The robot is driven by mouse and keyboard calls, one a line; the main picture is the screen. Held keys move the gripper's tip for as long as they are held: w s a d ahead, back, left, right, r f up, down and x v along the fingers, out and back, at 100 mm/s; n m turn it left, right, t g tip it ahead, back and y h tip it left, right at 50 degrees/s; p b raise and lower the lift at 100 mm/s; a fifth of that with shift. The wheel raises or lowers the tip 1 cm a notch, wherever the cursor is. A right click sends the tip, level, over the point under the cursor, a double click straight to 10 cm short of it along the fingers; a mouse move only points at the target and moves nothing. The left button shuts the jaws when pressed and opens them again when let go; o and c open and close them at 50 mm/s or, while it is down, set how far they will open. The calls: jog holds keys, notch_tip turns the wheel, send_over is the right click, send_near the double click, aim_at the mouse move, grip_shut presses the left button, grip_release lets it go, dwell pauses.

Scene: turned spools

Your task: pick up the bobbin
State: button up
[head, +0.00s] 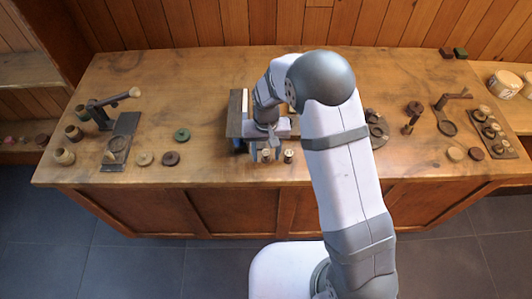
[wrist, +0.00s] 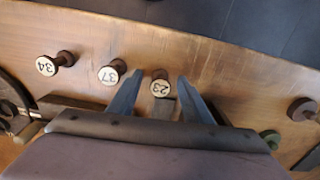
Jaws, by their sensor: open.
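Three small turned bobbins with pale numbered tops stand on the bench in the wrist view: one marked 23 (wrist: 160,87), one marked 37 (wrist: 109,75) and one marked 34 (wrist: 47,66). My gripper (wrist: 159,79) is open, with the 23 bobbin showing between its two fingers. I cannot tell how far down the fingers reach beside it. In the head view my gripper (head: 265,155) is near the bench's front edge, with one bobbin (head: 266,156) between its fingers and another (head: 289,156) just to the right. The third bobbin is hidden by my arm there.
The wooden bench (head: 215,165) is clear just left of my gripper. A green disc (head: 181,135) and a dark brown disc (head: 170,158) lie farther left. A dark board (head: 235,118) stands behind the gripper. Fixtures with handles stand at both ends.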

jog(key=shift+f, duration=0.35)
jog(key=c, duration=1.1)
jog(key=shift+r, duration=0.15)
